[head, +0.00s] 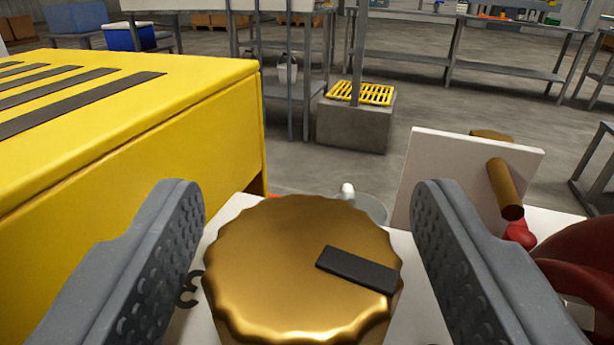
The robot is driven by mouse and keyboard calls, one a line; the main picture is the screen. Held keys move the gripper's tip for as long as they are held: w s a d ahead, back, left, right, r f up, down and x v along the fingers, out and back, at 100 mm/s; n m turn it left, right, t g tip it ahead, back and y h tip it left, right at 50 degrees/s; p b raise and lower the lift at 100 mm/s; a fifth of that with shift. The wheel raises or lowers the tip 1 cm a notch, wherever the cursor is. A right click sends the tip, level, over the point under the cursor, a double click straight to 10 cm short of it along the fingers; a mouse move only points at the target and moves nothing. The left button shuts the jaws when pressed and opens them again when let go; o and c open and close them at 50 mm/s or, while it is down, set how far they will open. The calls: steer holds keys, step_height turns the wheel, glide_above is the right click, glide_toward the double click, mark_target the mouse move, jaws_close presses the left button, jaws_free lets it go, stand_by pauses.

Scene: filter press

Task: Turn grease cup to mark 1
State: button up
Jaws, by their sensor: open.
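The grease cup (290,265) is a brass, scalloped round cap at the bottom middle of the head view. A black pointer bar (358,270) on its top runs from near the middle toward the right edge, angled slightly down. The cup stands on a white plate (232,209). A black "3" (190,290) shows on the plate left of the cup; mark 1 is not visible. My gripper (305,205) is open, with one grey ridged finger on each side of the cup. A gap shows on the right; contact on the left is unclear.
A yellow slotted housing (180,130) stands close on the left. A white upright plate with a brass rod (505,188) and red parts (585,265) stand close on the right. A grey block with a yellow grate (355,120) and metal tables (450,45) are farther back.

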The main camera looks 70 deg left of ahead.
steer(key=shift+a, duration=0.1)
steer(key=shift+r, duration=0.1)
steer(key=c, duration=1)
steer(key=shift+r+t, duration=0.15)
steer(key=shift+t, duration=0.15)
steer(key=shift+o, duration=0.2)
steer(key=shift+m+t+h+p, duration=0.9)
steer(key=shift+m+t+p, duration=0.3)
steer(key=shift+t, duration=0.4)
steer(key=shift+m+t+h, duration=0.5)
steer(key=shift+m+t, duration=0.1)
steer(key=shift+t, duration=0.1)
steer(key=shift+m+t+h, duration=0.3)
steer(key=shift+m+t, duration=0.1)
